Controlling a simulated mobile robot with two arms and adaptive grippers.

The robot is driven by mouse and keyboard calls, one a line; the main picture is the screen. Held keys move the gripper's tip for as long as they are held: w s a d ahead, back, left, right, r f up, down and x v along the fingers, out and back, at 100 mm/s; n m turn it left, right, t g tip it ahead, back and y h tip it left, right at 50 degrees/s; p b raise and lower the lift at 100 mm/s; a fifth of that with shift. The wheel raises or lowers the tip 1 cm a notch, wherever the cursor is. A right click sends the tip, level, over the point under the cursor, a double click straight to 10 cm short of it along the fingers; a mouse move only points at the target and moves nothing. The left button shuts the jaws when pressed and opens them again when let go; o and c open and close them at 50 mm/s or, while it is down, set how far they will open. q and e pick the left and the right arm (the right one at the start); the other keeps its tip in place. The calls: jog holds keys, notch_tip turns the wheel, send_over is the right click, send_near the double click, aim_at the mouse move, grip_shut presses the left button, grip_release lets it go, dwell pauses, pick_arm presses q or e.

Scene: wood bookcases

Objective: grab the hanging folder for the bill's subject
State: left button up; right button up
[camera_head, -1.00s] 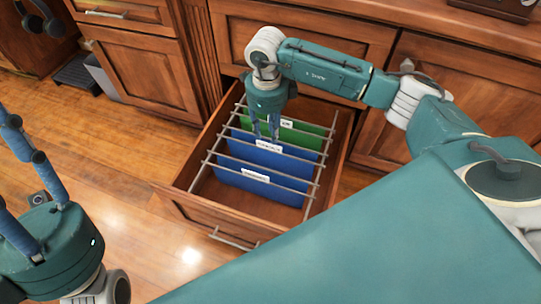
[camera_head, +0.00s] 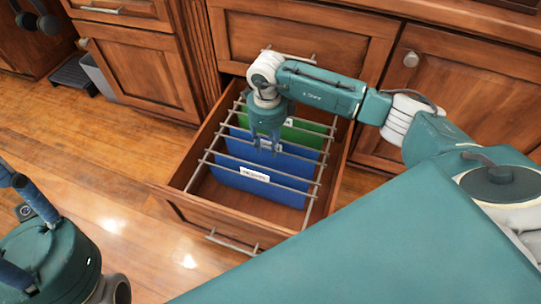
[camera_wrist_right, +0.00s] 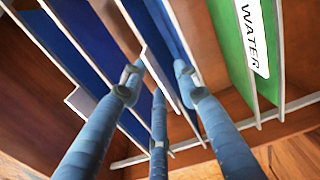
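An open wooden drawer (camera_head: 228,221) holds hanging folders: a blue one in front (camera_head: 235,178), a blue one in the middle (camera_head: 232,148) and a green one (camera_head: 316,138) at the back. The green folder's tab reads WATER in the right wrist view (camera_wrist_right: 252,35); I cannot read the blue folders' tabs. My right gripper (camera_head: 266,147) points down over the middle blue folder. Its fingers are spread apart around that folder's top edge in the wrist view (camera_wrist_right: 158,82). My left gripper (camera_head: 22,212) is at the lower left, its fingertips cut off. No bill shows.
Thin metal rails (camera_head: 222,170) cross the drawer, close to my right fingers. Closed wooden cabinets (camera_head: 150,75) stand behind and beside it. A grey bin (camera_head: 97,73) is at the upper left. The wood floor (camera_head: 125,190) left of the drawer is clear.

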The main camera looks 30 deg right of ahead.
grip_shut()
jog(key=shift+r, duration=0.1)
